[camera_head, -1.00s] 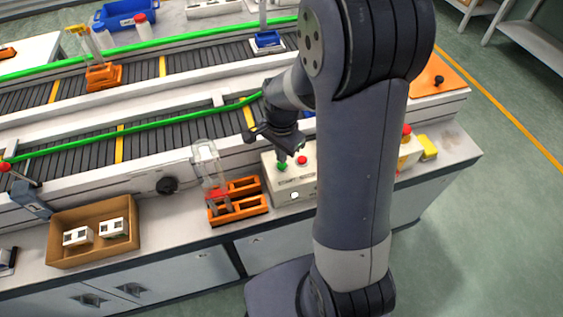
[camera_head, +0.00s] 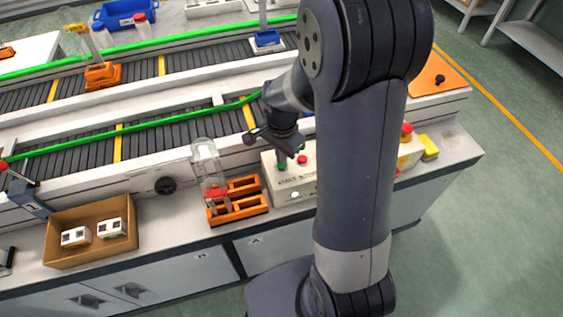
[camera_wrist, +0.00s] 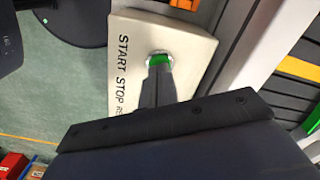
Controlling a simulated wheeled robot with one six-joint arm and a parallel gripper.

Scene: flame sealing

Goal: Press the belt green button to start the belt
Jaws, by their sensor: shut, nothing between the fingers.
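The white control box (camera_head: 292,186) stands on the bench in front of the belt (camera_head: 160,137). The green button, beside the word START, shows in the wrist view (camera_wrist: 159,60) just past my fingertips.
An orange rack (camera_head: 245,205) with a clear tube (camera_head: 208,170) stands left of the box. A cardboard box (camera_head: 62,248) with white parts is further left.

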